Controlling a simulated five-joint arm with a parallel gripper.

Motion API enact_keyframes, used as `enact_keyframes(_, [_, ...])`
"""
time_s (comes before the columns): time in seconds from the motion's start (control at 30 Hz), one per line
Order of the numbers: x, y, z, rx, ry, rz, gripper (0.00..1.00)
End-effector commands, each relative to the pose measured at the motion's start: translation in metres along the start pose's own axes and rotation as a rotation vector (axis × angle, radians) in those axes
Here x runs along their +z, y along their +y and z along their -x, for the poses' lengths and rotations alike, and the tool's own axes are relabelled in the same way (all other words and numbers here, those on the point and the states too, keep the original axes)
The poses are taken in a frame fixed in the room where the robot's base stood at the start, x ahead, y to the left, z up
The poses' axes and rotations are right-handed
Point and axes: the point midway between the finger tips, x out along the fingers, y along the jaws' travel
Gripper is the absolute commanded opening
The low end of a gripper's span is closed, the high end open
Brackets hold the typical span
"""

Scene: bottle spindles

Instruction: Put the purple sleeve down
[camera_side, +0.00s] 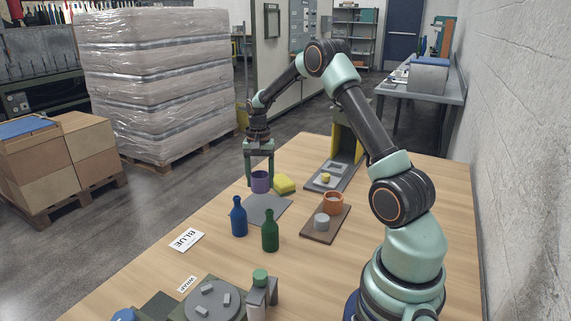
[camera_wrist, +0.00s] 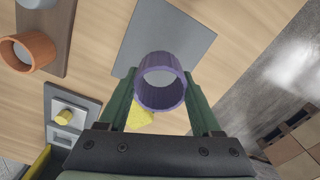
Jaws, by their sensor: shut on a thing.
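The purple sleeve (camera_side: 260,182) is a short open ring. My gripper (camera_side: 259,178) points down and is shut on it. In the wrist view the sleeve (camera_wrist: 160,81) sits between the two green fingers (camera_wrist: 160,100), and I see through its opening. A grey mat (camera_side: 262,210) lies on the table below and near the sleeve; it also shows in the wrist view (camera_wrist: 165,30). The sleeve looks held above the table near the mat's far edge; the exact height I cannot tell.
A yellow sponge (camera_side: 284,184) lies close to the right of the sleeve. A blue bottle (camera_side: 239,217) and a green bottle (camera_side: 270,231) stand at the mat's near side. An orange ring (camera_side: 333,203) and a grey cylinder (camera_side: 321,221) are on a brown board (camera_side: 318,236) to the right.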

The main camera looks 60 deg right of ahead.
Motion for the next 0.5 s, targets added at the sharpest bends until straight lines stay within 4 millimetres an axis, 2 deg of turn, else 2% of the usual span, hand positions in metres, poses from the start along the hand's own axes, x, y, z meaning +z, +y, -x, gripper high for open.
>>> enact_keyframes(0.1, [0.000,0.000,-0.016,0.001,-0.001,0.000,0.15])
enact_keyframes(0.33, [0.000,0.000,-0.030,0.001,-0.001,0.000,0.15])
enact_keyframes(0.5, [0.001,0.001,-0.055,0.002,-0.002,0.000,0.15])
